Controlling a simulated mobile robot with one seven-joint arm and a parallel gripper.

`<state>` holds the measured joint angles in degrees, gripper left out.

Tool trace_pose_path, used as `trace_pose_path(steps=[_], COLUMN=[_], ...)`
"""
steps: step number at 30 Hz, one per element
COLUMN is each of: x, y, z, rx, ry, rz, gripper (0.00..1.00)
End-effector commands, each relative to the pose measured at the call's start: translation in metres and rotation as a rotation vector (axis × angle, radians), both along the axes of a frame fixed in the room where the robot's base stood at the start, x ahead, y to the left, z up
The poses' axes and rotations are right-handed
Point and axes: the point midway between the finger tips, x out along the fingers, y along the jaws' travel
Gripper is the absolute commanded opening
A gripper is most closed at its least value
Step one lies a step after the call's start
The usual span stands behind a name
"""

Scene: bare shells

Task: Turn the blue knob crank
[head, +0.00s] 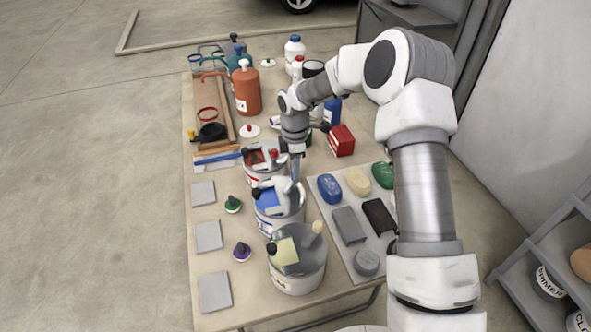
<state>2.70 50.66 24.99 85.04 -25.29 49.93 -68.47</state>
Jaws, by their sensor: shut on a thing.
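The middle tin has a blue patch (267,199) and a white piece inside. I cannot clearly pick out a blue knob crank; my arm and gripper cover part of that area. Small knobbed pieces stand left of the tins: a green one (232,205) and a purple one (242,252).
A tin with red (262,181) stands behind, and a tin with a yellow piece (296,283) in front. At right, a grey mat (341,254) holds several blocks. Orange and white bottles stand at the back. Grey squares lie along the table's left edge.

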Motion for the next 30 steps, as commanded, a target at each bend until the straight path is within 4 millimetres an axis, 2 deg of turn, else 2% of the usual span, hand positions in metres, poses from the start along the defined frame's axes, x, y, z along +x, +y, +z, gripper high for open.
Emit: trace_pose_path(steps=[7, 8, 12, 23, 26, 30], x=[0.001, 0.001, 0.000, 0.000, 0.001, 0.001], y=[0.001, 0.001, 0.000, 0.000, 0.000, 0.000], z=[0.001, 0.001, 0.000, 0.004, 0.016, 0.045], rx=[0.001, 0.001, 0.001, 0.000, 0.000, 0.001], ry=[-0.002, -0.002, -0.001, -0.001, -0.003, -0.006], rz=[-0.001, -0.001, -0.001, -0.002, -0.002, -0.003], gripper=[0.00, 0.36, 0.61, 0.61, 0.61, 0.61])
